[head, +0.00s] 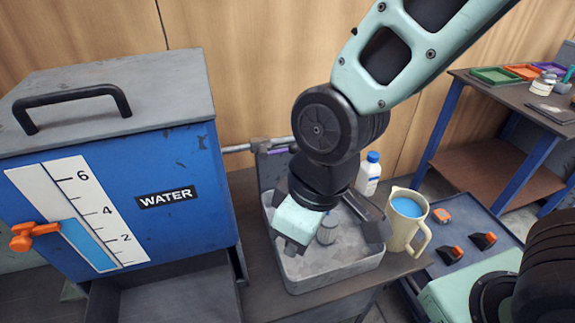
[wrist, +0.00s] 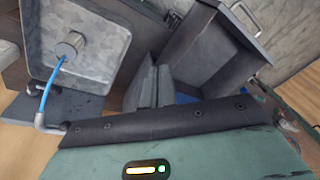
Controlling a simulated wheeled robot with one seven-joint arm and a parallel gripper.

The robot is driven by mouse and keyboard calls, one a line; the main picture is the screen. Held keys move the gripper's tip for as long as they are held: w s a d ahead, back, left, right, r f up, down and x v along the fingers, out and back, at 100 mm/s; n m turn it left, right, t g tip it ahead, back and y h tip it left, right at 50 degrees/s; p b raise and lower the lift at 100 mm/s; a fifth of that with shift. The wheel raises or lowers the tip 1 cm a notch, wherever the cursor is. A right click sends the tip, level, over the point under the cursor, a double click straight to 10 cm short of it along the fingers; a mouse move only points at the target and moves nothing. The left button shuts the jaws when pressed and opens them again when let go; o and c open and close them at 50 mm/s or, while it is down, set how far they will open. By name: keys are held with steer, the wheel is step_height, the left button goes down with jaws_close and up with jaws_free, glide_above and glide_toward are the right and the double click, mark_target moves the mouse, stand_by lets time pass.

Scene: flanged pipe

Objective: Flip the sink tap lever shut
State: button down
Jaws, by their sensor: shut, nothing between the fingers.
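The grey metal sink basin (head: 330,275) stands right of the blue tank in the head view. In the wrist view the basin (wrist: 110,70) is at upper left. A blue stream (wrist: 48,88) runs from a grey spout (wrist: 47,122) toward the round drain piece (wrist: 70,45). A grey pipe (head: 237,149) with a small purple piece (head: 278,150) shows behind the basin. I cannot tell whether that piece is the tap lever; my arm hides much of the tap. My gripper (head: 291,246) is over the basin's left part. Its fingers (wrist: 147,86) are together and empty.
The blue WATER tank (head: 185,165) with a gauge and orange handle (head: 34,236) fills the left. A jug of blue liquid (head: 407,222) and a blue-capped bottle (head: 368,174) stand beside the basin. A workbench (head: 500,100) with trays is at far right.

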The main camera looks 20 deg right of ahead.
steer(key=w+f+n+t+h+b, duration=0.1)
steer(key=w+f+n+t, duration=0.15)
steer(key=w+f, duration=0.45)
steer(key=w+f+n+t+h+b, duration=0.1)
steer(key=w+f+n+t, duration=0.15)
steer(key=f, duration=0.85)
steer(key=w+d+f+n+t+h+b, duration=0.2)
steer(key=w+d+f+n+t+h, duration=0.15)
steer(key=w+d+n+t, duration=0.2)
steer(key=w+r+n+t+y, duration=0.3)
steer(key=w+r+n+t, duration=0.1)
steer(key=n+t, duration=0.4)
steer(key=shift+d+r+n+b, duration=0.15)
steer(key=shift+r+n+b, duration=0.25)
steer(key=shift+r+n, duration=0.3)
steer(key=shift+f, duration=0.1)
